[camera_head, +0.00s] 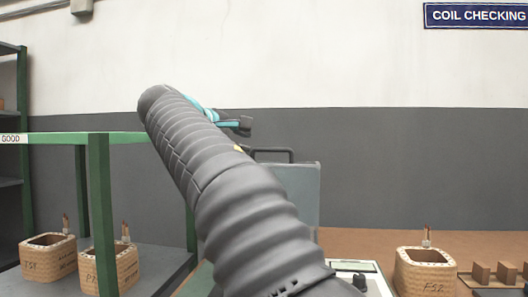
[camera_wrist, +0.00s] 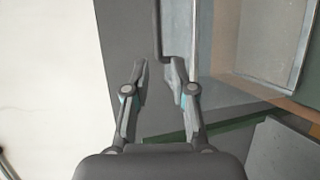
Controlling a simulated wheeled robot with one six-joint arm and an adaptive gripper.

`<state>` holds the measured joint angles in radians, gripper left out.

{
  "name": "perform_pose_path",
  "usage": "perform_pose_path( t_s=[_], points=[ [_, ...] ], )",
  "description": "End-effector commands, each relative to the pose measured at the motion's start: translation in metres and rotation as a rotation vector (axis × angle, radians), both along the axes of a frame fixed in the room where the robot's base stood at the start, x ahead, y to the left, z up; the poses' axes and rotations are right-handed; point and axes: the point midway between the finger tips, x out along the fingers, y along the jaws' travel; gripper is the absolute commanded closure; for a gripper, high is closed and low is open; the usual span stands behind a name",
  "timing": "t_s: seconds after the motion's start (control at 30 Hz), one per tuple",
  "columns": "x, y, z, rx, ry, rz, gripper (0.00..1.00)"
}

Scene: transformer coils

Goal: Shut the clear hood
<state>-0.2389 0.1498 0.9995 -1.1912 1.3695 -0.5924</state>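The clear hood (camera_head: 305,190) stands raised behind my arm in the head view, its grey see-through panel upright. A dark bar handle (camera_head: 290,153) sticks out along its top edge. My arm hides the hood's left part. My gripper (camera_head: 240,126) is above and left of the handle in the head view. In the wrist view the gripper (camera_wrist: 158,68) has its two fingers apart with nothing gripped. There the handle (camera_wrist: 157,28) runs down toward the gap, its lower end close to the right fingertip. I cannot tell whether they touch. The hood's panel (camera_wrist: 205,38) is to the right.
A brown table (camera_head: 370,241) holds a wound coil (camera_head: 425,272) and several small brown blocks (camera_head: 481,272). A white device (camera_head: 355,268) sits in front of the hood. A green-framed rack (camera_head: 100,200) with two coils stands at left.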

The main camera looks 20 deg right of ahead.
Motion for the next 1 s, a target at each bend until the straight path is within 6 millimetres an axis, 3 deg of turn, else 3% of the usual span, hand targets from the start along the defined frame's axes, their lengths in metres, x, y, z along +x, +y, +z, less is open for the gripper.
perform_pose_path(
  t_s=[0.27,0.7,1.0],
  points=[
    [0.014,-0.032,-0.005,-0.008,0.0,-0.021,0.75],
    [0.056,-0.096,-0.024,-0.007,0.0,-0.017,0.75],
    [0.071,-0.116,-0.03,-0.006,-0.002,-0.012,0.75]
  ],
)
